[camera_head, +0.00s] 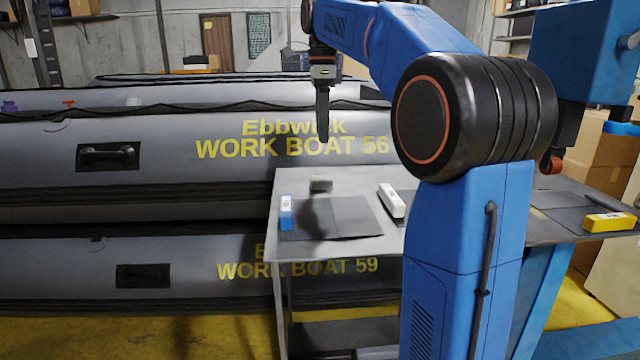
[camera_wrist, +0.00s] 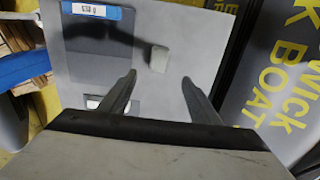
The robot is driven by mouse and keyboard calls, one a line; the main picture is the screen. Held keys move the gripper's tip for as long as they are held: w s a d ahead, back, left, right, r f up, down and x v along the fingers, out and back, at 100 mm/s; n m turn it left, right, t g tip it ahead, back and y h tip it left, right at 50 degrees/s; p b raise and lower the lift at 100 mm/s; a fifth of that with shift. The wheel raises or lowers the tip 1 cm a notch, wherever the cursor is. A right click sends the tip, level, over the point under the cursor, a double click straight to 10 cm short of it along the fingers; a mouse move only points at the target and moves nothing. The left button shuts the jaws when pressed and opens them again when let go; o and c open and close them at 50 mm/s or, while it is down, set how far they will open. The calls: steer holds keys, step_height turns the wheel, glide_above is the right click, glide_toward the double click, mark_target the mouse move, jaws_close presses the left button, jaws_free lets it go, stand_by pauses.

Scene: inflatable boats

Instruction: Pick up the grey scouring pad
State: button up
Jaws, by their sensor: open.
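The grey scouring pad (camera_head: 321,185) is a small grey block lying on the grey table near its back edge, by the top edge of a dark mat. In the wrist view the pad (camera_wrist: 159,58) lies beyond my fingertips, between their lines. My gripper (camera_head: 323,140) hangs pointing down above the table, over the pad in the picture, with a gap between. In the wrist view my gripper (camera_wrist: 159,80) shows two separate fingers with nothing between them.
On the table (camera_head: 350,255), a blue-and-white box (camera_head: 286,212) stands left of the dark mat (camera_head: 335,220) and a white box (camera_head: 391,204) right. A yellow box (camera_head: 609,222) lies at the right. Stacked inflatable boats (camera_head: 150,150) stand behind and left of the table.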

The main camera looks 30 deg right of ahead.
mark_target(322, 177)
step_height(322, 177, down, 12)
steer(key=shift+a+f, duration=0.1)
steer(key=c, duration=1.1)
